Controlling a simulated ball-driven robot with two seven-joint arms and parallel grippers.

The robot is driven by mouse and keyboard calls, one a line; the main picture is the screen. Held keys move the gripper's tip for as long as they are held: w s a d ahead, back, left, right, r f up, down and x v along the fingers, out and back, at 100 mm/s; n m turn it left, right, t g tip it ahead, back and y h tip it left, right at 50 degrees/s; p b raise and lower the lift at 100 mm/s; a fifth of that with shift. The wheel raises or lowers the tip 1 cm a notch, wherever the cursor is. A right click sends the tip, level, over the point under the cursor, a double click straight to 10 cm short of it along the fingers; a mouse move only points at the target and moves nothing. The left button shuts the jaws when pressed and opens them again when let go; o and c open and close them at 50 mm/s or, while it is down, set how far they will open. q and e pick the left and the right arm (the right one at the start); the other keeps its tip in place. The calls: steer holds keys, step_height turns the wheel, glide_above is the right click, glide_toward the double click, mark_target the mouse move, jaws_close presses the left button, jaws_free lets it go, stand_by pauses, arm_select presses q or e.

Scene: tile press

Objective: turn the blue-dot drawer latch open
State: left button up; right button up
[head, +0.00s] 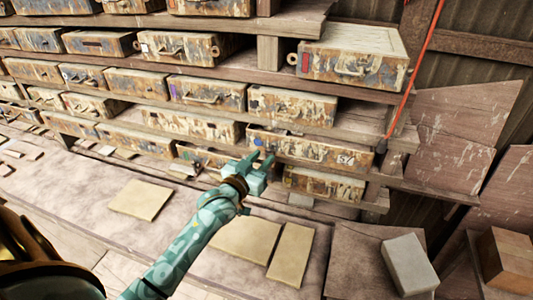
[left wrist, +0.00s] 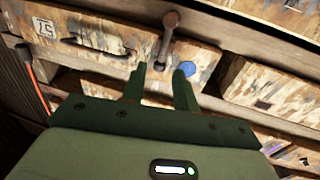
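The blue-dot drawer (head: 308,150) is a rusty, paint-worn drawer front at the middle right in the head view. Its blue dot (head: 257,142) sits near its left end. In the left wrist view the blue dot (left wrist: 187,69) is right of the latch (left wrist: 167,38), a dark metal bar with a round knob at its upper end. My left gripper (head: 262,160) is open in front of that end of the drawer. In the left wrist view the latch's lower end shows between the fingertips (left wrist: 160,78); I cannot tell whether they touch it. My right gripper is not in view.
Wooden shelves hold several similar drawers (head: 207,92) around this one. A red cable (head: 418,65) hangs at the right. Tan tiles (head: 140,200) lie on the bench below, and a grey block (head: 409,264) stands at the lower right.

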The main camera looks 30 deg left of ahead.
mark_target(267, 152)
arm_select(q)
steer(key=shift+w, duration=1.55)
jaws_close()
